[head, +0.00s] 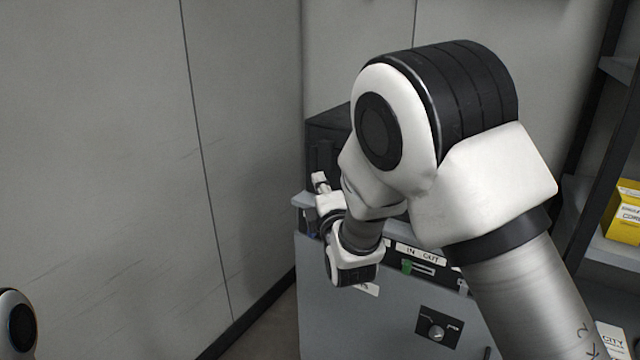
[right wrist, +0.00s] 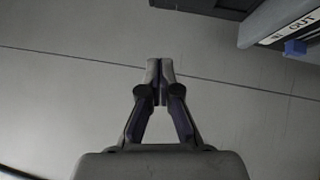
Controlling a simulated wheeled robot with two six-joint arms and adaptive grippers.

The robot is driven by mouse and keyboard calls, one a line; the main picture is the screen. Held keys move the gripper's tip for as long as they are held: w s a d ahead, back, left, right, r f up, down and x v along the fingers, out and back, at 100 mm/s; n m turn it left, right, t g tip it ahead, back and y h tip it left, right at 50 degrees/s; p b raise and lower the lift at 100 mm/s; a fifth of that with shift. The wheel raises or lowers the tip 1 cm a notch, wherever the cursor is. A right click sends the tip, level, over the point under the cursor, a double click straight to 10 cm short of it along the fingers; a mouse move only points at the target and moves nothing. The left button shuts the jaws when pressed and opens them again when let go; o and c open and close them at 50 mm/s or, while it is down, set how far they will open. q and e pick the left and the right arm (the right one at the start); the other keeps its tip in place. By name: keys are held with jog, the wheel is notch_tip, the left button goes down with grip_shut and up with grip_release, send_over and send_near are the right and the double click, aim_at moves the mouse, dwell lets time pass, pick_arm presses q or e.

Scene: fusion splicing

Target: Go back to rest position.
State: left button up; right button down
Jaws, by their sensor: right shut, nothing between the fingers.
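My right arm comes in from the right in the head view and bends in front of a grey cabinet (head: 350,322). My right gripper (head: 320,182) shows small at the far end of that arm, near the cabinet's top left edge. In the right wrist view the right gripper (right wrist: 160,68) has its fingertips together with nothing between them, against a bare grey wall. My left gripper is not in view; only a small rounded white and black part shows at the lower left edge of the head view.
The cabinet has an "IN OUT" label (head: 418,252) with a green piece (head: 407,267) below it and a knob panel (head: 438,328). A dark box (head: 325,145) stands on top. Shelves with a yellow box (head: 624,212) are at right. Free room lies left, before the wall.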

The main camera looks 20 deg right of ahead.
jog(key=shift+w+d+f, duration=0.15)
